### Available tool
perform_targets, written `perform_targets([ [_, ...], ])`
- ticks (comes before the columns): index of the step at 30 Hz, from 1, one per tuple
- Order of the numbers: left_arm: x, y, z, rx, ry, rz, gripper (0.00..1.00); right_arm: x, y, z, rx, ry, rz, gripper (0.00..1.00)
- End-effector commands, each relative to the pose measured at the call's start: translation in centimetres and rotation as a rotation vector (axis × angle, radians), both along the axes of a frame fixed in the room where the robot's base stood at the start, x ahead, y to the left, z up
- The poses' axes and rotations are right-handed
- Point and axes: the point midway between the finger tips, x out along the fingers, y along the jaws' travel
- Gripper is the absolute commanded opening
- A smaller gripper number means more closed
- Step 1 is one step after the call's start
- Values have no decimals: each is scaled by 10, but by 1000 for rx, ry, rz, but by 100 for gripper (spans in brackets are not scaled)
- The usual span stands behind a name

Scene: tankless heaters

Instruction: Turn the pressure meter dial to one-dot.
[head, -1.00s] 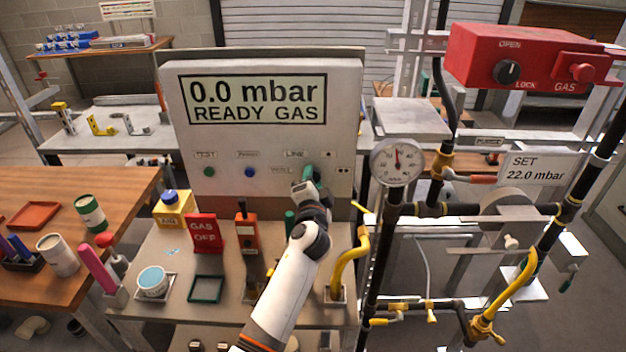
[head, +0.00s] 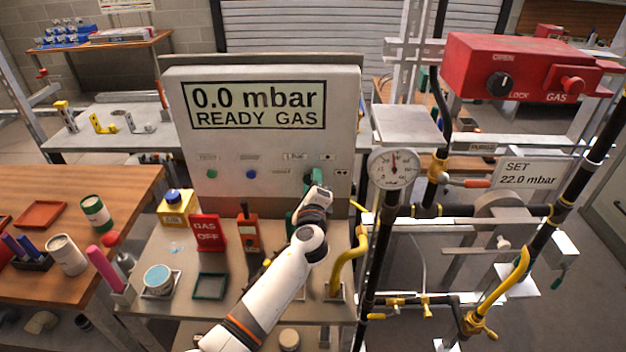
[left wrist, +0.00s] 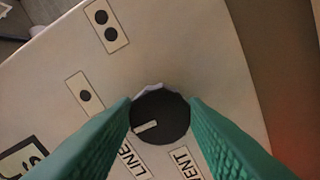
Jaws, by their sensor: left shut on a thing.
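The pressure meter (head: 262,150) is a pale grey panel box reading "0.0 mbar READY GAS". Its black round dial (left wrist: 163,112) shows in the left wrist view, with a white pointer mark towards the lower left, between the LINE label (left wrist: 131,160) and the one-dot label (left wrist: 85,95). The two-dot label (left wrist: 107,25) is farther up, and the VENT label (left wrist: 186,163) is at lower right. My left gripper (head: 309,183) has its green fingers shut on the dial, one on each side. In the head view the gripper hides the dial. My right gripper is out of view.
A round gauge (head: 394,167) on black pipe stands close right of the panel. A red GAS OFF sign (head: 207,233) and an orange-red device (head: 247,232) stand on the bench before the panel. A red gas box (head: 520,68) hangs at upper right.

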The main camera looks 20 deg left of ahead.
Motion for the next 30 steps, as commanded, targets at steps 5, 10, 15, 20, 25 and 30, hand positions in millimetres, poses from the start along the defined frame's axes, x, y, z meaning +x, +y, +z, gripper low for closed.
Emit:
perform_targets([
  [5, 2, 4, 8, 140, 31, 6, 16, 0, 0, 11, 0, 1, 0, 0],
  [10, 2, 4, 8, 240, 58, 7, 16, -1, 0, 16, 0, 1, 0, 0],
  [15, 2, 4, 8, 307, 76, 8, 16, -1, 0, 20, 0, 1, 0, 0],
  [20, 2, 4, 8, 340, 85, 9, 16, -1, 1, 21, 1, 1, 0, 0],
  [25, 2, 4, 8, 351, 88, 9, 16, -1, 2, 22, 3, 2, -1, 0],
  [30, 2, 4, 8, 352, 88, 9, 16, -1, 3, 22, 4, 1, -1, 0],
])
